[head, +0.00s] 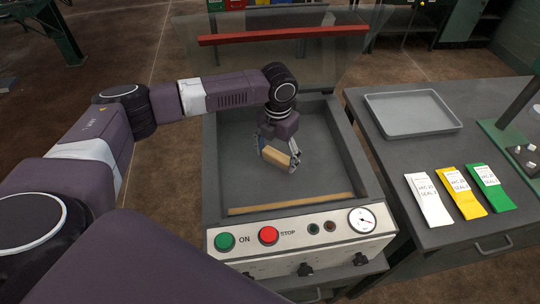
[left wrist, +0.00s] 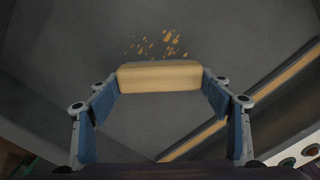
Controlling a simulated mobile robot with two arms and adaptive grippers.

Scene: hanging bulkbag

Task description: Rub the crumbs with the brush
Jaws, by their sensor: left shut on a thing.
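The brush (head: 277,156) is a pale wooden block held in my left gripper (head: 281,153), inside the grey chamber of the machine. In the left wrist view the brush (left wrist: 158,78) sits crosswise between the two blue-padded fingers, which are shut on its ends. The crumbs (left wrist: 159,43) are small orange-tan bits scattered on the grey chamber floor, just beyond the brush in that view. I cannot tell whether the brush touches the floor. In the head view the crumbs cannot be made out. My right gripper is not in view.
The chamber (head: 353,152) has raised walls around the brush and a wooden bar (head: 290,203) along its front. A raised clear lid with a red bar (head: 283,35) stands behind. To the right, a table holds a grey tray (head: 412,112) and white, yellow and green packets (head: 458,192).

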